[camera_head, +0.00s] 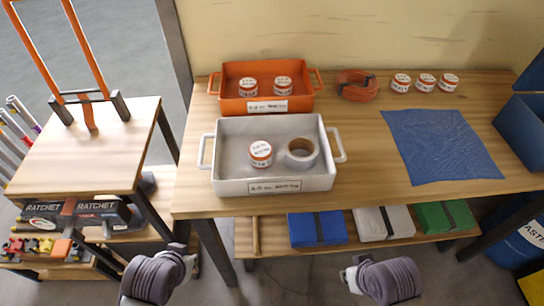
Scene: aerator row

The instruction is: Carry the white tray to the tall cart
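The white tray (232,187) sits on the wooden bench, near its front left, with a handle at each end and a label on its front. It holds a small white-and-red tin (260,153) and a roll of tape (301,152). A cart with a bare wooden top (75,165) and an orange handle frame stands to the left, apart from the bench; I take it for the tall cart. My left gripper (183,256) and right gripper (350,277) are low in front of the bench, apart from the tray. Their fingers are too small to read.
An orange tray (232,104) with two tins stands just behind the white tray. An orange cable coil (356,86), several tins and a blue cloth (440,146) lie to the right. A narrow gap separates cart and bench.

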